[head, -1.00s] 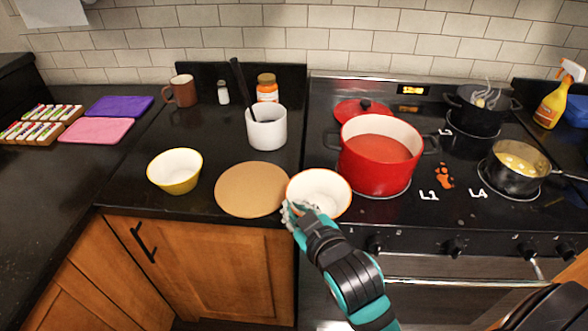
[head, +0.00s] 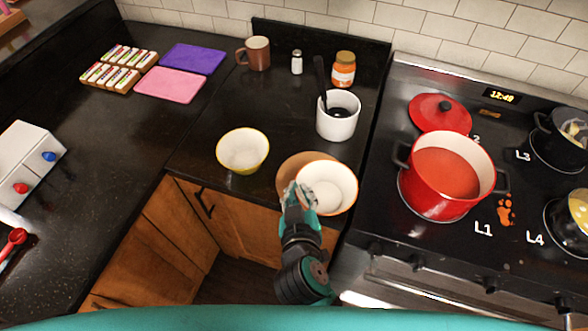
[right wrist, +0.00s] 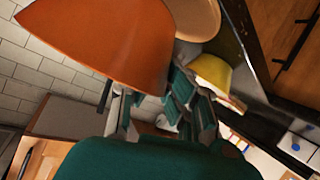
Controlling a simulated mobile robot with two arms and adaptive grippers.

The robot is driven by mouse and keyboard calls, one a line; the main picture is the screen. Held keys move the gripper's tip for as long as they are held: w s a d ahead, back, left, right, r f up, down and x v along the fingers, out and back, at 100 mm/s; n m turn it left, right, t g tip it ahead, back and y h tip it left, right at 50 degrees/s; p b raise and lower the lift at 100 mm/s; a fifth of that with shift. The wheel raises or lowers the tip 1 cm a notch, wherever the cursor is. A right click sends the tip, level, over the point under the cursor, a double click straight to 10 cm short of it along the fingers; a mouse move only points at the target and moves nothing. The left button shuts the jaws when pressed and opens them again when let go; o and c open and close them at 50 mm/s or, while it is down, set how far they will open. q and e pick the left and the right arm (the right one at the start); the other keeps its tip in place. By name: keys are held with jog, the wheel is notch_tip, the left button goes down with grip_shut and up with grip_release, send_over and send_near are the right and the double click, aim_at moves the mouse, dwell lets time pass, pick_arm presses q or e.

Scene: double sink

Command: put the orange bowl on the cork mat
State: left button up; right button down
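The orange bowl (head: 332,184), white inside and orange outside, overlaps the right part of the round cork mat (head: 287,172) in the head view. My right gripper (head: 296,196) is shut on the bowl's near-left rim. In the right wrist view the bowl's orange outside (right wrist: 105,40) fills the upper left by my gripper's fingers (right wrist: 160,108). The mat (right wrist: 196,14) shows behind it there, and the bowl appears held above the counter. The exact height is unclear. Most of the mat is hidden under the bowl. My left gripper is not in view.
A yellow bowl (head: 242,152) stands left of the mat. A white utensil crock (head: 338,122) stands behind it, with an orange-labelled jar (head: 343,70) and a brown mug (head: 256,52) farther back. The red pot (head: 440,185) sits on the stove to the right.

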jog(key=w, duration=0.1)
jog(key=w+a, duration=0.1)
jog(key=w, duration=0.3)
jog(key=shift+a+f+b, duration=0.15)
jog(key=shift+f+b, duration=0.15)
jog(key=shift+b, duration=0.05)
jog(key=w, duration=0.3)
jog(key=shift+a+f, duration=0.15)
jog(key=shift+a, duration=0.25)
jog(key=shift+f+b, duration=0.25)
jog(key=shift+b, duration=0.2)
notch_tip(320, 180, down, 3)
jog(key=b, duration=0.3)
jog(key=shift+s, duration=0.1)
jog(key=shift+f, duration=0.1)
jog(key=c, duration=1.9)
grip_release()
jog(key=o, duration=0.4)
pick_arm(q)
jog(key=f, duration=0.1)
jog(key=w+f, duration=0.1)
jog(key=f, duration=0.1)
jog(key=w+f, duration=0.1)
jog(key=shift+a+f, duration=0.15)
jog(key=shift+f, duration=0.1)
